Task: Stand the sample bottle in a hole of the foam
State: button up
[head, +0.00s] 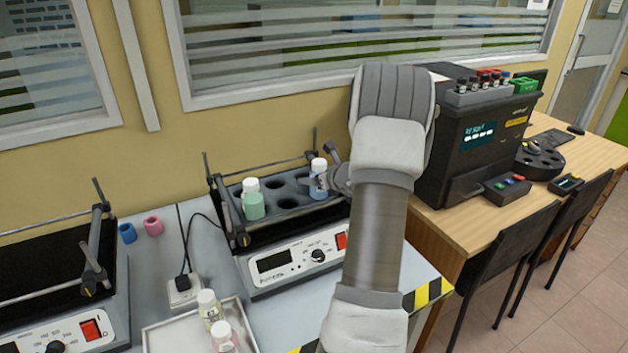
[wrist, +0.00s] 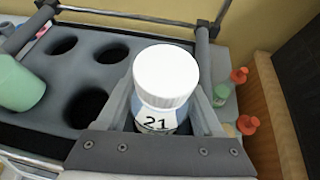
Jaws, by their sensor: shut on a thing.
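The sample bottle (head: 318,180) has a white cap, bluish contents and a label reading 21; it also shows in the wrist view (wrist: 165,88). My gripper (head: 327,182) is shut on it, with one finger on each side (wrist: 165,112). The bottle is upright at the right end of the grey foam (head: 268,206), which is in the black shaker frame. Its lower part is hidden, and I cannot tell whether its base is inside a hole. Several empty holes show in the foam to its left (wrist: 110,53).
A green bottle (head: 252,200) stands in the foam's left end. Two capped bottles (head: 209,307) are on a white tray (head: 165,338) in front. A second shaker (head: 60,290) is at left. A black analyser (head: 475,140) stands on the wooden desk at right. Rods edge the foam.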

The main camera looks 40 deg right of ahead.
jog(key=shift+f, duration=0.2)
jog(key=shift+f, duration=0.1)
jog(key=o, duration=1.3)
jog(key=shift+r, duration=0.35)
jog(key=v, duration=1.2)
jog(key=shift+s+f+p, duration=0.1)
jog(key=shift+f+p, duration=0.05)
jog(key=shift+p, duration=0.25)
